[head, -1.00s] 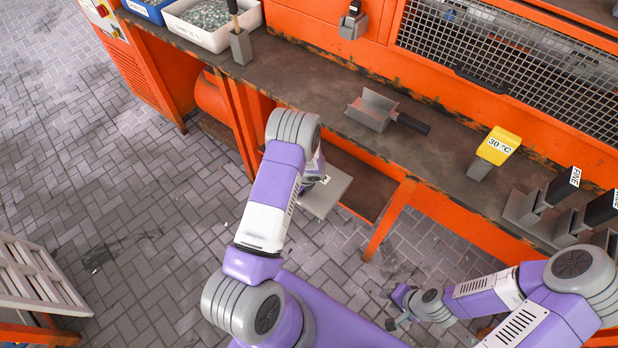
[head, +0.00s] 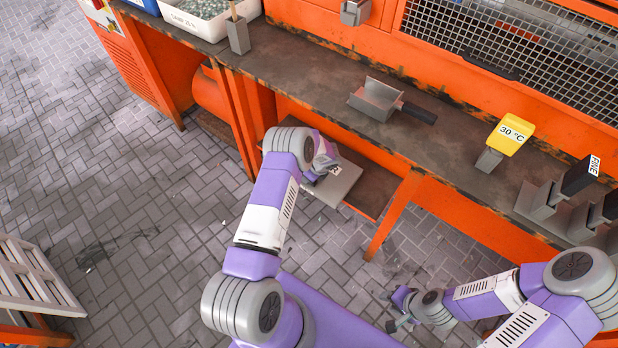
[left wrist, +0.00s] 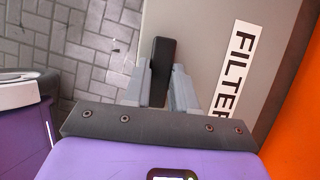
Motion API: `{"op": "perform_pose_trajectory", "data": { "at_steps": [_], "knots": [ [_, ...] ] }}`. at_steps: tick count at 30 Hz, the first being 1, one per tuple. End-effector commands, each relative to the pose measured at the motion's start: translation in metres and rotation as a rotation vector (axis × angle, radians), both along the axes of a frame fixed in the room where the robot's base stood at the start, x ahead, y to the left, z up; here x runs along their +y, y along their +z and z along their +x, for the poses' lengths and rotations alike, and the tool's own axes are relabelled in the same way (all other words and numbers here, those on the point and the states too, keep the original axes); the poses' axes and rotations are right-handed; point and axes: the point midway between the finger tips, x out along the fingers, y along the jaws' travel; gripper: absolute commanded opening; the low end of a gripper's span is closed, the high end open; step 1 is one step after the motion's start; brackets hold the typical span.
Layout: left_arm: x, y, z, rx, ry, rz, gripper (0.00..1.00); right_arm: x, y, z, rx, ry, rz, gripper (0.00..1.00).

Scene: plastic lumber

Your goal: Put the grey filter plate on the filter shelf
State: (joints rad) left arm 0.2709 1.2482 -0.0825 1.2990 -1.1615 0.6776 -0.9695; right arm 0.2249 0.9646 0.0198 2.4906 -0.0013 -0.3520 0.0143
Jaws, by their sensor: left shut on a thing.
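The grey filter plate (head: 338,190) is a flat light-grey slab at my left gripper, over the front left part of a dark lower shelf (head: 372,188) under the bench. In the left wrist view, my left gripper (left wrist: 160,85) is shut on a black handle (left wrist: 161,58). The plate's grey face (left wrist: 205,35) lies beyond the fingers, with a white "FILTER" label (left wrist: 243,70). The arm partly hides the plate in the head view; whether it touches the shelf cannot be told. My right gripper (head: 394,312) is low at the right, away from the plate, its jaws too small to judge.
The workbench (head: 300,75) carries a grey scoop (head: 376,100) with a dark handle, a yellow "30 °C" device (head: 511,134) and a "FINE" block (head: 578,176). An orange leg (head: 392,215) stands right of the plate.

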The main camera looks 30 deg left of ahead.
Motion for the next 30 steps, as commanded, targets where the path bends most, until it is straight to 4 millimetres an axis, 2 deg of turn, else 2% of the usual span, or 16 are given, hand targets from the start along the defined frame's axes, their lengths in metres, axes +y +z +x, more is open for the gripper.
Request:
{"op": "perform_pose_trajectory", "data": {
  "at_steps": [11, 12, 16, 25, 30],
  "knots": [
    [0.0, -0.003, 0.001, -0.001, 0.0, 0.001, 0.0, 0.0, 0.0, 0.0, 0.0, 0.0, 0.0, 0.38],
    [0.0, -0.002, 0.001, 0.0, -0.001, 0.001, 0.32, 0.0, 0.0, 0.0, 0.0, 0.0, 0.0, 0.38],
    [0.0, -0.002, 0.001, -0.001, 0.0, 0.001, 0.52, 0.0, 0.0, 0.0, 0.0, 0.0, 0.0, 0.38],
    [0.0, 0.0, 0.001, -0.002, -0.001, 0.001, 0.52, 0.0, 0.0, 0.0, 0.0, 0.0, 0.0, 0.38],
    [-0.007, 0.021, 0.001, -0.002, -0.002, 0.001, 0.52, 0.0, 0.009, 0.0, 0.0, 0.0, 0.0, 0.38]
  ]
}}
